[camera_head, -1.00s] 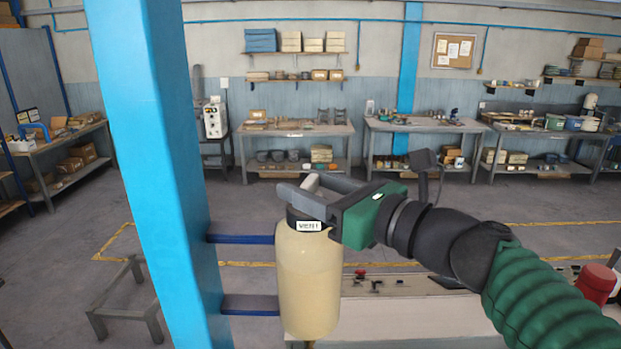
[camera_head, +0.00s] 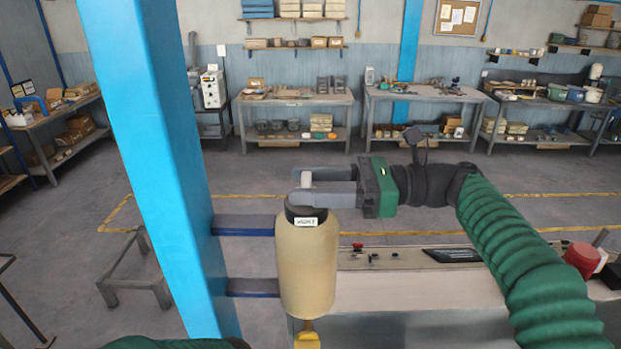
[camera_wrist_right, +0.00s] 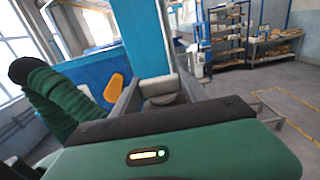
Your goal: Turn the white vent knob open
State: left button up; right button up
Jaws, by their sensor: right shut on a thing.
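The white vent knob (camera_head: 306,179) stands upright on the black cap (camera_head: 304,212) of a cream tank (camera_head: 306,265). The cap carries a white VENT label (camera_head: 306,222). My right gripper (camera_head: 304,188) reaches in level from the right and is shut on the knob, one finger behind it and one in front. In the right wrist view the pale knob (camera_wrist_right: 160,88) sits between the fingers, partly hidden by the gripper body. How far the knob is turned cannot be told. My left gripper is not in view.
A blue column (camera_head: 150,150) stands left of the tank, joined by two dark blue brackets (camera_head: 245,225). A bench with a control panel (camera_head: 400,257) lies behind and right of the tank. A yellow part (camera_head: 306,341) shows below the tank. The far workbenches are well away.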

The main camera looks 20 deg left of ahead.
jog(key=shift+g, duration=0.3)
jog(key=o, duration=1.2)
jog(key=shift+a, duration=0.1)
jog(key=shift+o, duration=0.8)
jog(key=shift+a, duration=0.1)
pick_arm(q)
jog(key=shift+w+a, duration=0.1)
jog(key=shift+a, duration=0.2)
pick_arm(e)
jog(key=shift+w+a+f, duration=0.1)
jog(key=shift+a, duration=0.1)
jog(key=shift+a, duration=0.1)
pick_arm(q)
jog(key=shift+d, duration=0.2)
pick_arm(e)
jog(key=v, duration=1.7)
